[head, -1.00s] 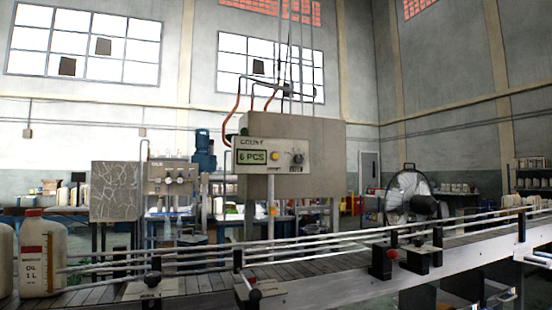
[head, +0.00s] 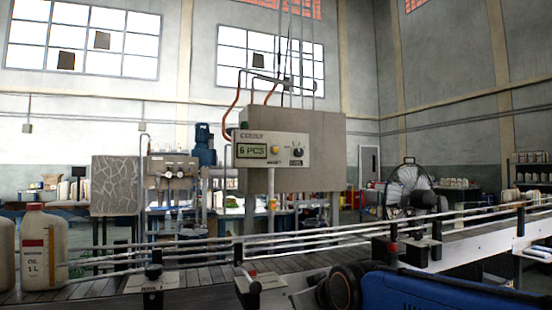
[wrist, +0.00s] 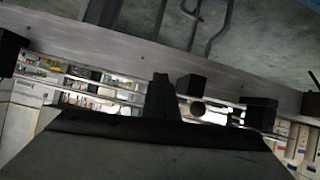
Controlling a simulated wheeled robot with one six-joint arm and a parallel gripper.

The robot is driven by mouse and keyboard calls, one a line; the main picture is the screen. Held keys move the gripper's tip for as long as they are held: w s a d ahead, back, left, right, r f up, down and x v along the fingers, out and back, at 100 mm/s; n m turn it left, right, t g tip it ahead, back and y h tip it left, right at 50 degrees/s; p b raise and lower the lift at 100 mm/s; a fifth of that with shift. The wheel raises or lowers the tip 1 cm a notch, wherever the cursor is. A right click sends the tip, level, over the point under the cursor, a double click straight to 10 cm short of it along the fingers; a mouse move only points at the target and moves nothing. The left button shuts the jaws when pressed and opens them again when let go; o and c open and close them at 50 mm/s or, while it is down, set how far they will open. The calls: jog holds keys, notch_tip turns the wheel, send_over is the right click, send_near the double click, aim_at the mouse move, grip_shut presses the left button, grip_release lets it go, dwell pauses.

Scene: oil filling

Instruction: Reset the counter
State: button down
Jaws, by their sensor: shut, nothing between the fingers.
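The counter panel (head: 301,140) is a pale box on a larger grey cabinet (head: 325,165), above and behind the conveyor in the head view. Its lit display (head: 251,151) reads 6 PCS. Right of the display are a yellow button (head: 275,150) and a black knob (head: 297,152). The small label under the button is too small to read surely. My gripper (wrist: 161,82) shows dark in the wrist view, its fingers together and empty. The counter panel cannot be made out in that view. The gripper's fingers do not show in the head view.
The conveyor (head: 205,275) with metal guide rails crosses the front. Black rail clamps (head: 153,272) stand along its edge. White oil bottles (head: 43,245) stand at the left end. A fan (head: 405,187) stands at the back right. Open air lies between conveyor and panel.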

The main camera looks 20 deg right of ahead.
aim_at(275, 150)
jog(key=w+d+r+t+h, duration=0.2)
jog(key=w+r+t, duration=0.2)
jog(key=r, duration=0.8)
jog(key=w+d+r+m+t+h, duration=0.1)
jog(key=w+r+t+h, duration=0.2)
jog(key=w+r, duration=0.6)
jog(key=w+d+r+t+h, duration=0.2)
jog(key=w+r+t, duration=0.4)
jog(key=r, duration=1)
jog(key=shift+w+d+r+h, duration=0.25)
jog(key=shift+w+d+h, duration=0.15)
jog(key=shift+w, duration=0.25)
jog(key=w, duration=0.8)
jog(key=shift+w+a, duration=0.2)
jog(key=shift+w, duration=0.2)
jog(key=shift+w, duration=0.2)
jog(key=shift+w, duration=0.25)
